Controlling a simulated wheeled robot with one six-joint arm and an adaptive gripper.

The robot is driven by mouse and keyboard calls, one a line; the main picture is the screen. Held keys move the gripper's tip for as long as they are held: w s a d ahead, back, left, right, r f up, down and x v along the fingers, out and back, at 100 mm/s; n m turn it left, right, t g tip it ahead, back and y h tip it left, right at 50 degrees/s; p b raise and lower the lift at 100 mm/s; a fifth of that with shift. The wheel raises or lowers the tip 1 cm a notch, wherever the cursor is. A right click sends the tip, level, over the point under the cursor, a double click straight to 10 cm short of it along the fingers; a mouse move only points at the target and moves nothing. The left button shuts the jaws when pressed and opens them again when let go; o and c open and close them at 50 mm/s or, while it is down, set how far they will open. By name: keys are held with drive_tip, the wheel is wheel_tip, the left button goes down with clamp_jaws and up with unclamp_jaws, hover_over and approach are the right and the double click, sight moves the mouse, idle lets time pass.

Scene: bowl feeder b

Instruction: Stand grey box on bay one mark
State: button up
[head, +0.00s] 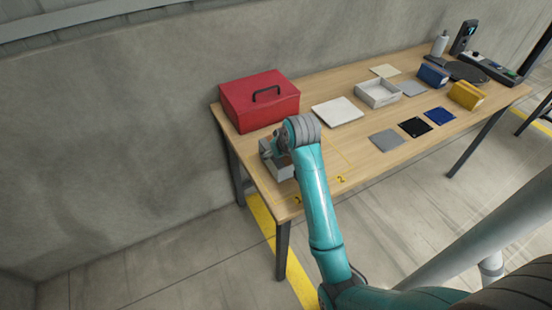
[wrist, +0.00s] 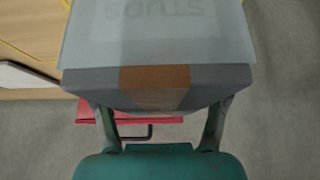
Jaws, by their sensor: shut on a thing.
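The grey box (wrist: 155,40) fills the upper middle of the wrist view, with a brown tape strip on its near face and faint mirrored-looking lettering on its broad face. My gripper (wrist: 160,108) is shut on it, one finger on each side. In the head view the grey box (head: 282,171) shows partly at the table's left end, behind my wrist. I cannot tell whether it touches the table. Yellow marks lie there: a digit 2 (head: 341,180) and another digit (head: 297,200), too small to read surely, near the front left corner. My arm covers part of the marked area.
A red case (head: 262,101) with a black handle stands just behind my gripper. A white panel (head: 337,111), a white tray (head: 378,95), flat squares, a blue box (head: 433,75) and a yellow box (head: 466,95) lie farther right. The wooden table (head: 365,160) ends at left.

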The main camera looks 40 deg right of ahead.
sight(288, 161)
drive_tip(key=shift+d+f, duration=0.1)
drive_tip(key=shift+f, duration=1.3)
drive_tip(key=shift+f, duration=0.1)
drive_tip(key=o, duration=1.8)
drive_tip(key=shift+c, duration=0.2)
drive_tip(key=shift+s+r, duration=0.15)
drive_tip(key=shift+r, duration=0.15)
drive_tip(key=v, duration=1.1)
drive_tip(key=shift+s+r, duration=0.2)
drive_tip(key=shift+s, duration=0.1)
